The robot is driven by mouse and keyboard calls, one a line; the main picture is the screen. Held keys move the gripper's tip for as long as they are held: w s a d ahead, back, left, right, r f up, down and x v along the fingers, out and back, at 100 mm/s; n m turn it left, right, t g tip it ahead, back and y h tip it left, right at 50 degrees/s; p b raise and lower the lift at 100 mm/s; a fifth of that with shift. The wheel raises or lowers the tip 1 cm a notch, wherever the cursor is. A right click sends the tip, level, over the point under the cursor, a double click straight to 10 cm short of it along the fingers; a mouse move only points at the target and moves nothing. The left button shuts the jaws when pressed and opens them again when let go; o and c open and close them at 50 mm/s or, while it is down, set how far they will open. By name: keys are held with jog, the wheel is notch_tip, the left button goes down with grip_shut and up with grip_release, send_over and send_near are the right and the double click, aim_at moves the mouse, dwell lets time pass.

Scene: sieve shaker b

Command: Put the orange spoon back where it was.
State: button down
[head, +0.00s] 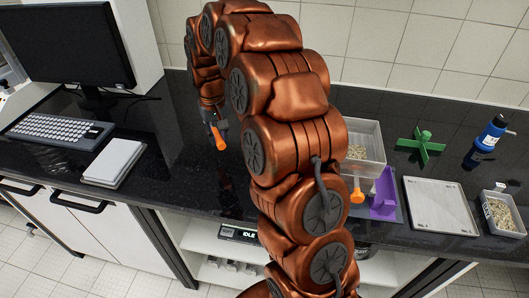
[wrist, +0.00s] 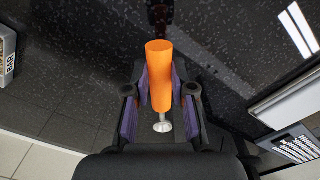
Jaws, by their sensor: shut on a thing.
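The orange spoon (wrist: 160,75) is between the purple-padded fingers of my gripper (wrist: 161,100) in the wrist view. Its thick orange handle points away from the palm, and a small silver end shows near the palm. In the head view my gripper (head: 212,122) hangs over the dark bench, left of centre, with the orange handle (head: 219,141) below it. My gripper is shut on the spoon. Another orange-ended piece (head: 357,195) shows beside a purple stand (head: 384,194) right of my arm. My arm hides part of the bench there.
A clear-walled box with grains (head: 363,141), a green cross-shaped piece (head: 422,146), a blue bottle (head: 490,134), a flat grey tray (head: 439,206) and a small grain box (head: 503,213) stand at right. Keyboard (head: 58,130), monitor (head: 70,45) and white slab (head: 113,160) are at left.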

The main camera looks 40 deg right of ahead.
jog(key=s+d+r+m+b, duration=0.1)
jog(key=s+d+m+b, duration=0.15)
jog(key=d, duration=0.45)
jog(key=s+d+r+m+b, duration=0.1)
jog(key=s+d+b, duration=0.3)
jog(key=d, duration=0.2)
jog(key=shift+n, duration=0.25)
jog(key=shift+w+d+f+p, duration=0.1)
jog(key=shift+f+p, duration=0.6)
jog(key=shift+f, duration=1.8)
jog(key=shift+w+f+p, duration=0.1)
jog(key=shift+f+p, duration=0.55)
jog(key=shift+f, duration=1.8)
jog(key=shift+f, duration=0.2)
jog(key=c, duration=1)
grip_release()
jog(key=shift+r, duration=0.2)
notch_tip(320, 180, up, 12)
jog(key=b, duration=0.3)
